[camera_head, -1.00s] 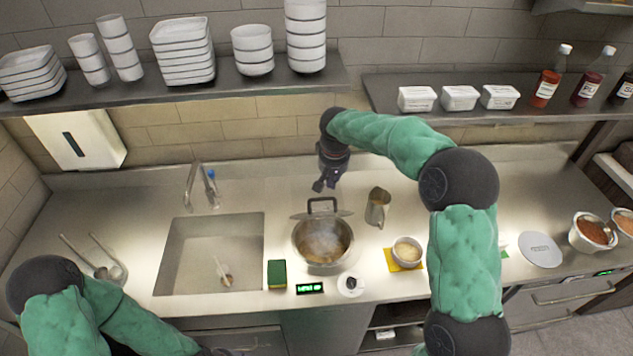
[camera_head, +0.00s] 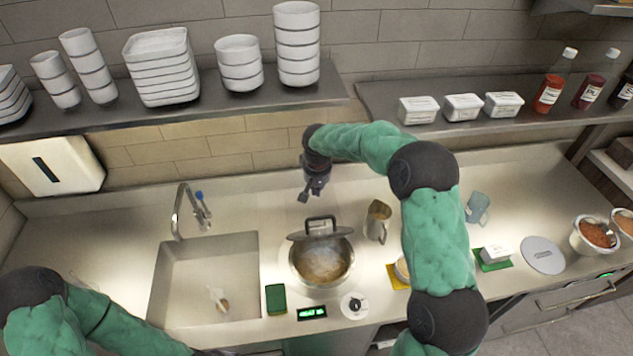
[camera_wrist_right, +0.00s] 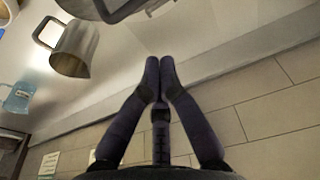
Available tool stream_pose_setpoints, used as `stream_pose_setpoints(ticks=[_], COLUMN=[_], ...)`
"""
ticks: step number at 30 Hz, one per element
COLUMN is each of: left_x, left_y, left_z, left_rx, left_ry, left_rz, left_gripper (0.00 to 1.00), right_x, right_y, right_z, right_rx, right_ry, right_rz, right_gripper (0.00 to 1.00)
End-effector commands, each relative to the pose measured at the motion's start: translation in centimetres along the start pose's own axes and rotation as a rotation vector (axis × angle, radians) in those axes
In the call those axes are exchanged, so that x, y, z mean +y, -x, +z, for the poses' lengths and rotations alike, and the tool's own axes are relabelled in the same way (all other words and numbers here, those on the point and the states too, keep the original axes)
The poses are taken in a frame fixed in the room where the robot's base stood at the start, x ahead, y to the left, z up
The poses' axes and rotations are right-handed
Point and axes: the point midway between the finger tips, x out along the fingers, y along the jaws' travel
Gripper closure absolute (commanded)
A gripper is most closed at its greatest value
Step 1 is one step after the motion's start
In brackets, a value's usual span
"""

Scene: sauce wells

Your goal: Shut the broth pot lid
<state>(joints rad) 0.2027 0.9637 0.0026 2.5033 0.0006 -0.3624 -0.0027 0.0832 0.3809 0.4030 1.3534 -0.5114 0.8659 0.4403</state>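The broth pot (camera_head: 322,280) is a round metal pot on the counter with cloudy brown broth inside. Its lid (camera_head: 333,236) is raised at the back of the pot, with a dark handle (camera_head: 320,221) on it; the broth is uncovered. My right gripper (camera_head: 306,194) is behind the raised lid, on the wall side, and appears apart from it. In the right wrist view the fingertips (camera_wrist_right: 159,62) meet with nothing between them. Part of a metal vessel shows at the top of that view. My left arm is at lower left; its gripper is outside the frame.
A steel pitcher (camera_head: 378,222) stands right of the pot, also in the right wrist view (camera_wrist_right: 76,50). A sink (camera_head: 205,270) is at left, a green sponge (camera_head: 276,299) and a round knob (camera_head: 354,306) in front. Shelves (camera_head: 215,112) with dishes hang above.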

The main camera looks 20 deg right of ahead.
Motion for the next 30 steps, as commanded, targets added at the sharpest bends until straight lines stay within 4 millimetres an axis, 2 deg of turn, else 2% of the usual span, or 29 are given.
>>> stream_pose_setpoints(ticks=[3,6,12,18,30], left_x=[0.1,0.2,0.3,0.3,0.3], left_y=[0.3,0.5,0.9,0.9,0.8], left_z=[0.0,0.0,0.0,0.0,0.0], left_rx=[0.001,0.0,0.0,0.0,0.0], left_ry=[0.0,0.0,0.0,0.0,0.0], left_rz=[0.0,0.0,0.0,0.0,0.0], left_gripper=[0.6,0.6,0.6,0.6,0.6], right_x=[0.1,0.1,0.1,0.1,0.0], right_y=[-2.3,-3.9,-5.5,-6.2,-6.3], right_z=[0.1,0.3,2.2,2.8,2.9], right_rx=[-0.004,-0.004,-0.002,0.0,0.001], right_ry=[-0.001,0.001,-0.001,0.0,0.0], right_rz=[0.001,0.001,0.0,-0.001,-0.001], right_gripper=[1.0,1.0,1.0,1.0,1.0])
